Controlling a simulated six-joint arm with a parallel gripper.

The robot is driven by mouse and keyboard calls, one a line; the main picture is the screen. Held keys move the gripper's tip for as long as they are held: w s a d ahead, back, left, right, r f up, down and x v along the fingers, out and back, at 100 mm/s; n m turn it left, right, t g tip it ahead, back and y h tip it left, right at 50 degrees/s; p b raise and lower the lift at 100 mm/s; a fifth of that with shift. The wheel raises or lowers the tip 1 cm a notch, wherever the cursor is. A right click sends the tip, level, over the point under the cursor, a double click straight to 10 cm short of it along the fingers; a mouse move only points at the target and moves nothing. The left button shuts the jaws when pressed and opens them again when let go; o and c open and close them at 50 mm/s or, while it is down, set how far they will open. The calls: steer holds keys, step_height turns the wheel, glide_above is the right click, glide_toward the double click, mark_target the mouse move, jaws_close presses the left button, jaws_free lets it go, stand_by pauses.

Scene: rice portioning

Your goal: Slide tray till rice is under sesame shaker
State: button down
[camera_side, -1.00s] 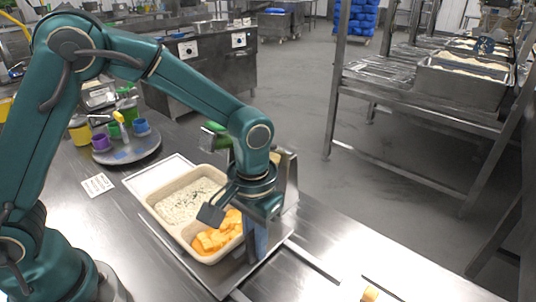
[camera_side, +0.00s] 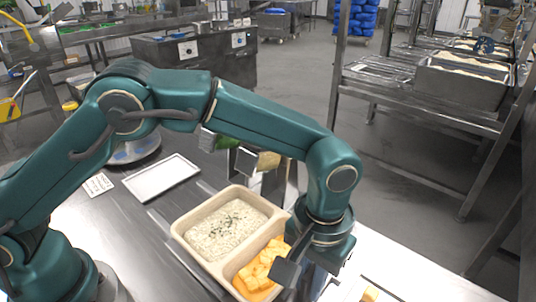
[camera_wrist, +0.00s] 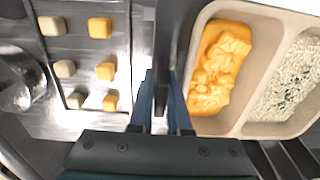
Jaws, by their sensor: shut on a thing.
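The beige two-compartment tray (camera_side: 181,230) is on the steel counter in the side view. Its rice compartment holds white rice (camera_side: 228,230) with dark specks; the other holds orange chunks (camera_side: 262,264). In the wrist view the tray rim (camera_wrist: 188,62) runs beside my fingers, with the rice (camera_wrist: 290,85) at the far right. A dispenser stand with a green shaker (camera_side: 208,139) and a tan one (camera_side: 268,160) stands behind the tray, partly behind my arm. I cannot tell which holds sesame.
A white rectangular plate (camera_side: 160,178) lies on the counter left of the tray. A printed card (camera_side: 98,185) lies further left. In the wrist view, several tan and orange pieces (camera_wrist: 100,28) sit on a metal surface left of my gripper.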

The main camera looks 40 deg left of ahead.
steer(key=shift+d, duration=0.35)
steer(key=c, duration=1.2)
jaws_free()
steer(key=shift+c, duration=0.2)
steer(key=shift+o, duration=0.4)
steer(key=shift+a, duration=0.1)
steer(key=shift+r, duration=2.6)
